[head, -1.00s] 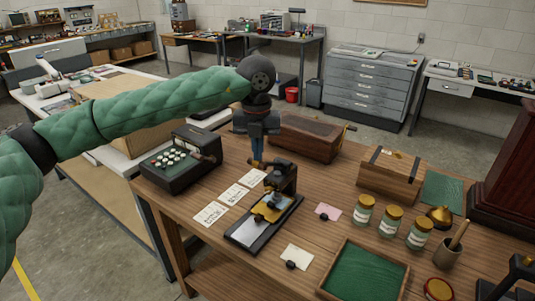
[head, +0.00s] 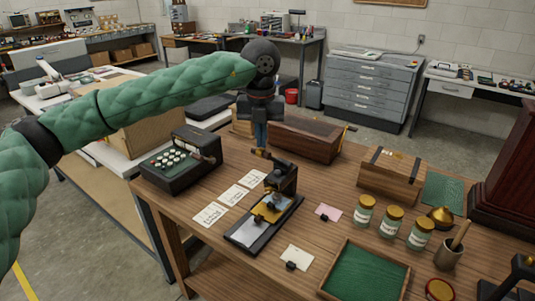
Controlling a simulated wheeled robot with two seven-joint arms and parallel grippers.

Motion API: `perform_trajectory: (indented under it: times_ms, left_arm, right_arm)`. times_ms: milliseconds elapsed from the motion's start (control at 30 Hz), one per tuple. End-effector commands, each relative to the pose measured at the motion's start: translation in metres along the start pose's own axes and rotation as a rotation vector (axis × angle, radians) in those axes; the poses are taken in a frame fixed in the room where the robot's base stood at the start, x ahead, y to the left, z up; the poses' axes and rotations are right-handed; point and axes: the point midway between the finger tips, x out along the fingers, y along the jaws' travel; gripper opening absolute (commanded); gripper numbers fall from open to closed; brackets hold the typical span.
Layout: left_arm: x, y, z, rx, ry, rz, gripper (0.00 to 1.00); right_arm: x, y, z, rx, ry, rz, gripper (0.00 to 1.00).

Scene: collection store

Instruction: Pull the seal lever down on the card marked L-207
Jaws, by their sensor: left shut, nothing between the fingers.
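The dark seal press (head: 284,181) stands on the wooden table on a long black base. Its lever (head: 268,157) points left and slopes slightly upward to its free end. A brass-coloured piece (head: 270,208) lies under the press head. A pale card (head: 246,231) lies on the front of the base; its marking cannot be read. Three white cards (head: 234,195) lie in a row left of the press; their print is too small to read. My left gripper (head: 261,143) is shut and empty, pointing down just above the lever's free end. My right gripper is not in view.
A black keyed machine (head: 178,162) stands left of the cards. A dark wooden box (head: 305,139) is behind the press. Jars (head: 391,221), a green-lined tray (head: 364,272), a pink card (head: 328,212) and a cream card (head: 295,258) lie to the right.

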Motion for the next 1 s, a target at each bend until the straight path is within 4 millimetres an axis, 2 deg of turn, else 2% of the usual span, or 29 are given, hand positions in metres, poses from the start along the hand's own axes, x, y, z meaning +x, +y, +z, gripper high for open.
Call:
perform_trajectory:
  times_ms: [267, 800, 1000]
  left_arm:
    - [-0.004, 0.000, 0.000, 0.000, 0.000, 0.000, 0.00]
    - [-0.045, 0.000, 0.000, -0.001, 0.000, 0.000, 0.00]
    - [-0.050, 0.000, 0.000, -0.001, 0.001, 0.000, 0.00]
  right_arm:
    - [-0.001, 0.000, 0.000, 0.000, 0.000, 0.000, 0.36]
    - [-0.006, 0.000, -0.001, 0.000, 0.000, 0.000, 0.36]
    - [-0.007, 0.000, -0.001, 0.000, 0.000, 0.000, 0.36]
